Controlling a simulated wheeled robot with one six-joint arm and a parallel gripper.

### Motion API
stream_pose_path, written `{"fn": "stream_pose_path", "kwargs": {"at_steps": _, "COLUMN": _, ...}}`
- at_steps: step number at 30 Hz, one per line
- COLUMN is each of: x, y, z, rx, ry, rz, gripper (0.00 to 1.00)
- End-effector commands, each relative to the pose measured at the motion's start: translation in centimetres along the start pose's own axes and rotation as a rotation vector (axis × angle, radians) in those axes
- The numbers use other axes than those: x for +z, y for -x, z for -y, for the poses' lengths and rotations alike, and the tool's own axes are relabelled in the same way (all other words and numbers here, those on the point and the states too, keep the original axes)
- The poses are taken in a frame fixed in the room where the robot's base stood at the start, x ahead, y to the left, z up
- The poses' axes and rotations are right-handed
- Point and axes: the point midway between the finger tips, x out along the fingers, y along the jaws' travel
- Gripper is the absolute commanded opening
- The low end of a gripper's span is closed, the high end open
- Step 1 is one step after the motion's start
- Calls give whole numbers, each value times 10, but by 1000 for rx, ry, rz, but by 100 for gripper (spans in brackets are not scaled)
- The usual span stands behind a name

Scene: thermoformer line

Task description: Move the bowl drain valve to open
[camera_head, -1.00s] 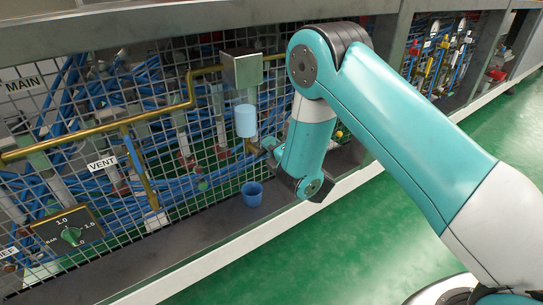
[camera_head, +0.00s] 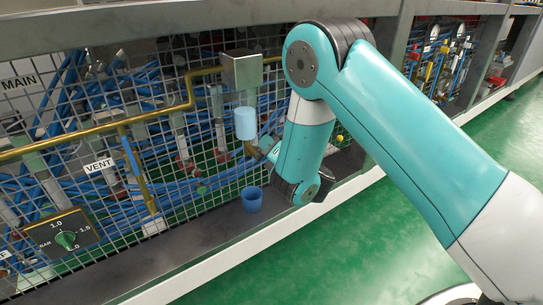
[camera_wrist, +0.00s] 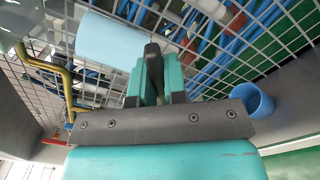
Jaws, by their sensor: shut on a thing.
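The light blue bowl (camera_head: 245,123) hangs under a grey box on the brass pipe, in front of the mesh. It also shows large at the upper left of the wrist view (camera_wrist: 108,40). My gripper (camera_head: 264,152) is just below and right of the bowl, partly hidden behind my forearm. In the wrist view my gripper (camera_wrist: 155,68) has its teal fingers closed on a dark, narrow lever (camera_wrist: 153,56) beside the bowl, which appears to be the drain valve handle. The valve's body and its position are hidden.
A blue cup (camera_head: 252,198) stands on the grey ledge (camera_head: 190,248) below the bowl; it also shows at the right of the wrist view (camera_wrist: 257,101). The wire mesh (camera_head: 150,105) with hoses and pipes is close behind. The green floor (camera_head: 330,265) in front is clear.

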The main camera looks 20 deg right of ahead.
Motion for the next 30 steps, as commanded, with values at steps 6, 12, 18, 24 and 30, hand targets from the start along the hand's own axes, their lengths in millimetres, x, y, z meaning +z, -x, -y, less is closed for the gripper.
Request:
{"fn": "stream_pose_path", "kwargs": {"at_steps": 6, "x": -3, "y": 0, "z": -9, "rx": 0, "ry": 260, "rz": -3, "gripper": 0}}
{"fn": "stream_pose_path", "kwargs": {"at_steps": 12, "x": -2, "y": 0, "z": -10, "rx": -2, "ry": 278, "rz": -2, "gripper": 0}}
{"fn": "stream_pose_path", "kwargs": {"at_steps": 18, "x": -7, "y": 0, "z": -14, "rx": 1, "ry": 418, "rz": -4, "gripper": 0}}
{"fn": "stream_pose_path", "kwargs": {"at_steps": 24, "x": -8, "y": 0, "z": -21, "rx": 0, "ry": 594, "rz": -3, "gripper": 0}}
{"fn": "stream_pose_path", "kwargs": {"at_steps": 30, "x": -8, "y": 0, "z": -21, "rx": 0, "ry": 595, "rz": -3, "gripper": 0}}
